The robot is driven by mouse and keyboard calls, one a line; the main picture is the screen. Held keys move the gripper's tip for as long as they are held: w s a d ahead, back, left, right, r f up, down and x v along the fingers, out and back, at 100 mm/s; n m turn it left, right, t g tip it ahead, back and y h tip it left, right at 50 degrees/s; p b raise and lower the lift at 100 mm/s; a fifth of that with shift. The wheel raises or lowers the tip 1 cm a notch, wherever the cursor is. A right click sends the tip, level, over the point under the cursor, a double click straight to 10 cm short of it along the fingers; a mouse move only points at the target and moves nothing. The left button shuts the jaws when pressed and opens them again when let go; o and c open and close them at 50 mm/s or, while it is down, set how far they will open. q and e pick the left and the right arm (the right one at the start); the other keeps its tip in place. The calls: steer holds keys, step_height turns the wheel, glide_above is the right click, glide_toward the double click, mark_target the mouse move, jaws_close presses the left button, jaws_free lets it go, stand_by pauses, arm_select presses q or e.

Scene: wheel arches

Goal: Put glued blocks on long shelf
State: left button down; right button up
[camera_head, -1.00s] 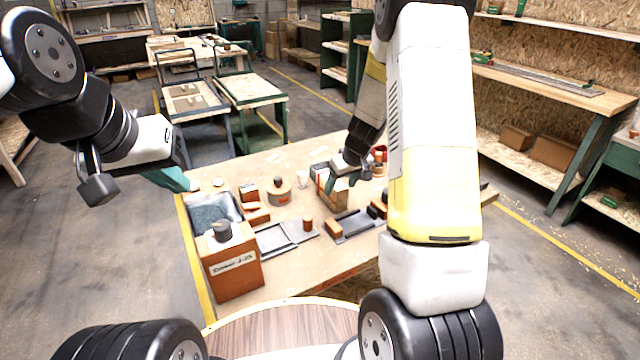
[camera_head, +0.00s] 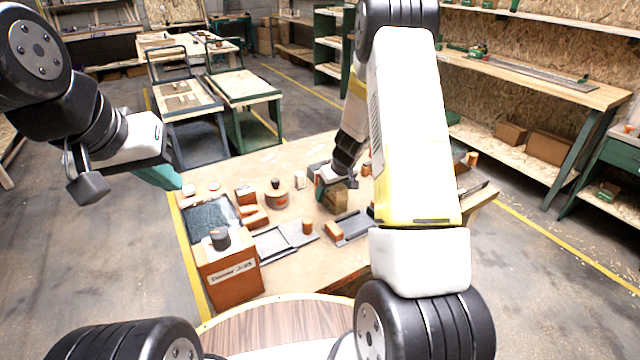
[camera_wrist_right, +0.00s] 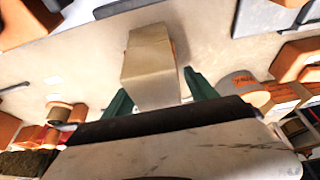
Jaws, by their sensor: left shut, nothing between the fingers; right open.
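The wooden block piece (camera_head: 335,200), apparently the glued blocks, rests on the worktable (camera_head: 300,158). My right gripper (camera_head: 336,178) is low over it, partly hiding it. In the right wrist view the pale block (camera_wrist_right: 150,62) lies between the two green fingers of my right gripper (camera_wrist_right: 158,92), which is open around its near end. I cannot tell whether the fingers touch it. My left gripper (camera_head: 165,178) is shut and empty, above the table's left edge. A long wall shelf (camera_head: 560,22) is at the upper right; I cannot tell whether it is the task's shelf.
An orange box (camera_head: 232,272), a grey tray (camera_head: 210,216), a round tin (camera_head: 277,198) and flat grey metal parts (camera_head: 285,238) crowd the table's left and front. A long bench (camera_head: 540,75) with a low shelf (camera_head: 500,150) stands at right. Open floor lies between.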

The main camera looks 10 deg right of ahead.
steer(key=shift+w+f, duration=0.2)
steer(key=shift+f, duration=0.35)
jaws_close()
